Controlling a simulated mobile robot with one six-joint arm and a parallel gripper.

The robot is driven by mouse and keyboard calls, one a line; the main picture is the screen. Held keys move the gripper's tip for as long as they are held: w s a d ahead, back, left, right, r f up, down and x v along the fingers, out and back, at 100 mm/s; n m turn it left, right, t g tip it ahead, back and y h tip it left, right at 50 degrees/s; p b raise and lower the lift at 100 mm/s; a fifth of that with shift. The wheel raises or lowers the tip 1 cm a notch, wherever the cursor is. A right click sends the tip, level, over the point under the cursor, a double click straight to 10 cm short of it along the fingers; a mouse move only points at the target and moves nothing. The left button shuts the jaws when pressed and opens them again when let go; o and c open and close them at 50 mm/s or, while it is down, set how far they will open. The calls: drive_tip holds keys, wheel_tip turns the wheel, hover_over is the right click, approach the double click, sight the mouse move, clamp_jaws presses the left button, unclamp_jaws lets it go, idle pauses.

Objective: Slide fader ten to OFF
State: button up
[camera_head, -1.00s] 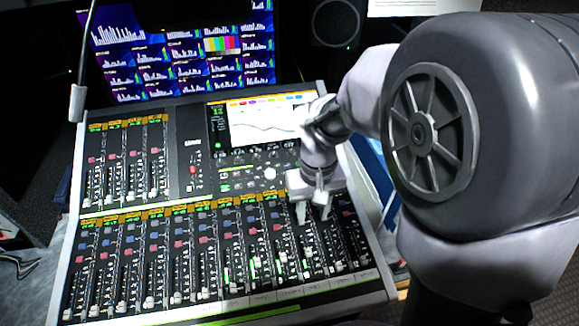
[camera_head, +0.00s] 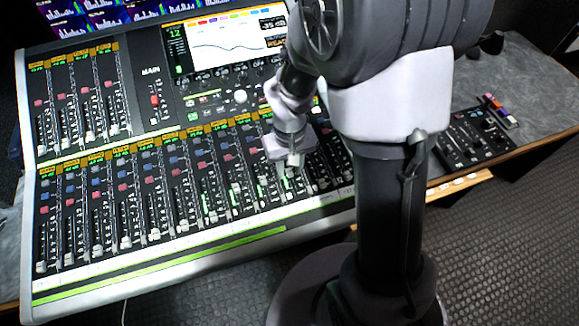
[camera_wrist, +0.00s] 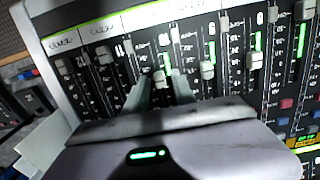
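The mixing console (camera_head: 175,270) has a long row of faders along its front. My gripper (camera_head: 284,183) reaches down over the right part of that row. In the wrist view my gripper (camera_wrist: 160,77) points at the faders, one finger on each side of a light fader cap (camera_wrist: 163,76). This cap is the third from the row's end at left in that view, consistent with fader ten. A gap shows between the fingers; I cannot tell whether either touches the cap. The lower part of its slot is hidden by my gripper.
Neighbouring caps stand close on both sides, one at left (camera_wrist: 103,56) and one at right (camera_wrist: 207,70). The console screen (camera_head: 232,43) lies behind my gripper. A small control panel (camera_head: 472,137) sits to the right of my arm.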

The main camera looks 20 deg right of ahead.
clamp_jaws()
idle(1.2)
